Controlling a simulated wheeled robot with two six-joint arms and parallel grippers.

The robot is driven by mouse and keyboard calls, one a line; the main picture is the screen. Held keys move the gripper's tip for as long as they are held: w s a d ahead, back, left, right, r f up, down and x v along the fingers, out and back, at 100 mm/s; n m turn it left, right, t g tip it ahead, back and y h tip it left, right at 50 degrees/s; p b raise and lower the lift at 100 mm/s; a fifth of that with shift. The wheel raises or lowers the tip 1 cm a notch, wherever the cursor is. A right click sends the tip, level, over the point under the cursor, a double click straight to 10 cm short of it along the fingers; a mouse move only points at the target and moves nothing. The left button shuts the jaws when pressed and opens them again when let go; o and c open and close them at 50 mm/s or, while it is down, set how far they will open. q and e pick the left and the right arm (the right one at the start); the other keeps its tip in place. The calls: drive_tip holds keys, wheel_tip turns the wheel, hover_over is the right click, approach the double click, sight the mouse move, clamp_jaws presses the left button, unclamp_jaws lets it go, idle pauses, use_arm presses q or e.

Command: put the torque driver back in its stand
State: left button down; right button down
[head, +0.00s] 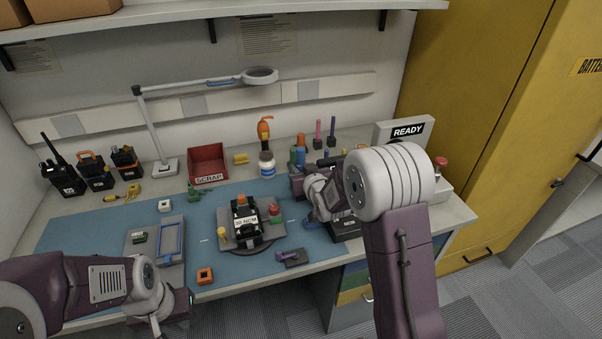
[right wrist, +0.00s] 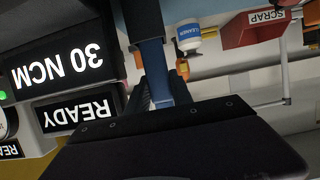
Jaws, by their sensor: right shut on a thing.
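My right gripper (right wrist: 158,84) is shut on a blue, narrow upright thing (right wrist: 154,62), which I take to be the torque driver, in the right wrist view. Its top and bottom ends are not clear there. In the head view my right wrist (head: 322,192) is over the right part of the mat and hides most of the grip. A dark base with a white label (head: 345,228) stands under it, partly hidden; I cannot tell whether it is the stand. My left gripper (head: 172,308) is low at the front left edge, away from these, its fingers unclear.
A radio in a fixture (head: 246,222) is mid-mat. A red scrap bin (head: 207,163), a cleaner bottle (head: 267,164) and upright drivers (head: 318,132) stand behind. A READY display box (head: 384,133) is at back right. The wrist view shows a 30 NCM display (right wrist: 60,62).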

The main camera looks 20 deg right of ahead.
drive_tip(key=shift+w+d+f, duration=0.1)
drive_tip(key=shift+w+f, duration=0.05)
drive_tip(key=shift+f, duration=0.25)
drive_tip(key=shift+f, duration=0.15)
drive_tip(key=c, duration=1.4)
unclamp_jaws()
